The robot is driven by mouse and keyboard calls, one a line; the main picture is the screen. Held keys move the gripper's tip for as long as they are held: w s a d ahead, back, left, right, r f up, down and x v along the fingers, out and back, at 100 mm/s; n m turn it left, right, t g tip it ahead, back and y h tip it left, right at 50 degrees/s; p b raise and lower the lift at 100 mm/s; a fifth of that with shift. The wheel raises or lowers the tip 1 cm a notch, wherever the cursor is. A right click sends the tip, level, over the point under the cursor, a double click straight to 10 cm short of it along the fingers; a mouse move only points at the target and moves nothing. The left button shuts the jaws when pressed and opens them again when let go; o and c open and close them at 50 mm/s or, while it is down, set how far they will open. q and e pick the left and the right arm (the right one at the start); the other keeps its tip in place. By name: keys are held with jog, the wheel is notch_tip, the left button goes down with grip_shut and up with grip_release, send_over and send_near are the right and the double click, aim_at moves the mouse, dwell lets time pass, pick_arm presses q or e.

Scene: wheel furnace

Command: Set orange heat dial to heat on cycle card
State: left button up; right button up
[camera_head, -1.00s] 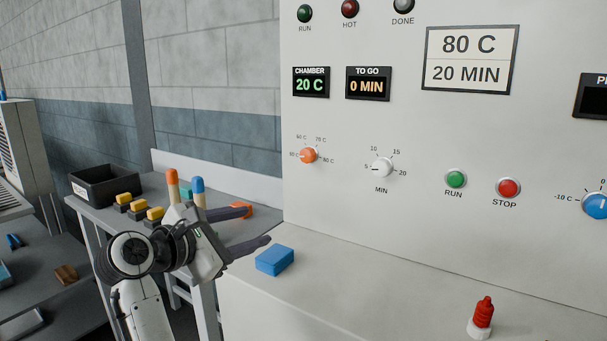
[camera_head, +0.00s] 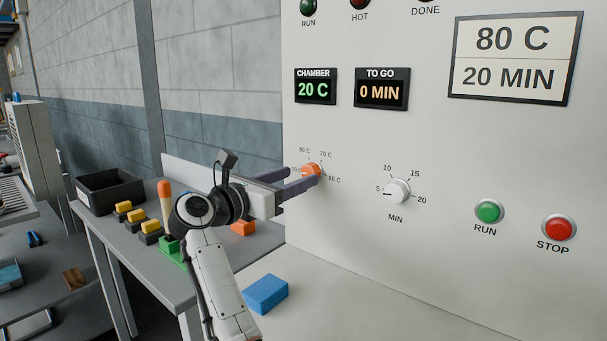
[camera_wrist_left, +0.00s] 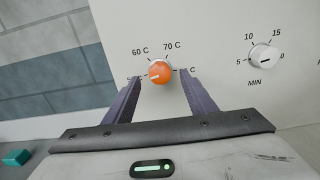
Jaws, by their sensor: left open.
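The orange heat dial (camera_head: 312,170) is on the white furnace panel, with marks including 60 C, 70 C and 80 C around it. In the left wrist view the dial (camera_wrist_left: 159,72) has its pointer toward the lowest mark on the left, whose label is partly hidden by a finger. The cycle card (camera_head: 513,57) reads 80 C and 20 MIN. My left gripper (camera_head: 303,179) is open at the dial. In the left wrist view its fingers (camera_wrist_left: 160,84) stand on either side of the dial, with a visible gap at each side. My right gripper is not in view.
The white minute dial (camera_head: 397,191) is right of the heat dial, then the green RUN button (camera_head: 488,212) and red STOP button (camera_head: 559,228). A blue block (camera_head: 266,293) lies on the ledge below. A side table with a black bin (camera_head: 110,190) is at left.

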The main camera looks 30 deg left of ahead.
aim_at(307, 173)
pick_arm(q)
jog(key=w, duration=0.3)
jog(key=shift+d, duration=0.15)
jog(key=shift+w, duration=0.25)
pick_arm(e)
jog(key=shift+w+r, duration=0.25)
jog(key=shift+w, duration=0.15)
pick_arm(q)
jog(key=c, duration=1)
jog(key=shift+c, duration=0.2)
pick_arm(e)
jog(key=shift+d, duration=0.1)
